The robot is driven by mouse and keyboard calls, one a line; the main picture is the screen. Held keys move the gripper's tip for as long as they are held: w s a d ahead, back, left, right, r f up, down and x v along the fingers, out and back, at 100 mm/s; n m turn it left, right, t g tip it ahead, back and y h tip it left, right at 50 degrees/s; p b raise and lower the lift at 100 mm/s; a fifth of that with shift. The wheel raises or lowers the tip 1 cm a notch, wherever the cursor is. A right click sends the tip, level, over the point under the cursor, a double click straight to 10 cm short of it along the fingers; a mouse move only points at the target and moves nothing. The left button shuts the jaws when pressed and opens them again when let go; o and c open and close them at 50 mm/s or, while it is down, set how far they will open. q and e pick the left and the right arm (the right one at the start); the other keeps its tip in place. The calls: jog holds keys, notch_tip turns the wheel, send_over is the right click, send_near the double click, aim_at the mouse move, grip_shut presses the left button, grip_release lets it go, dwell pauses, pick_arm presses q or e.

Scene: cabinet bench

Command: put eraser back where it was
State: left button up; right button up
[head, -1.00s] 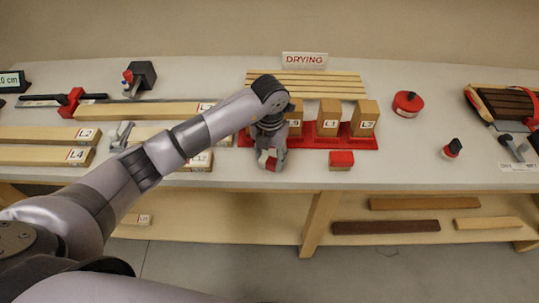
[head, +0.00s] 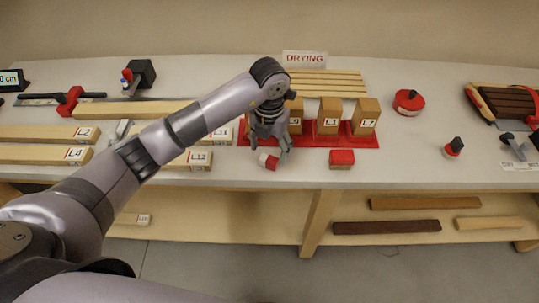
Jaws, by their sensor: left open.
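A small white and red block (head: 268,160), which looks like the eraser, lies on the bench near its front edge, left of a red-topped wooden block (head: 342,159). My left gripper (head: 270,148) is open with its fingers pointing down just above and behind the small block. The fingers partly overlap it in the picture, and I cannot tell whether they touch it. My right gripper is not in view.
A red tray (head: 312,142) with upright labelled wood blocks stands behind the gripper, below the DRYING sign (head: 304,59) and a slatted rack (head: 320,83). Labelled boards (head: 40,154) lie at left.

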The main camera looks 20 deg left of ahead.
aim_at(270, 157)
pick_arm(q)
notch_tip(270, 157, up, 9)
jog(key=b, duration=0.1)
jog(key=shift+b, duration=0.3)
jog(key=shift+f, duration=0.15)
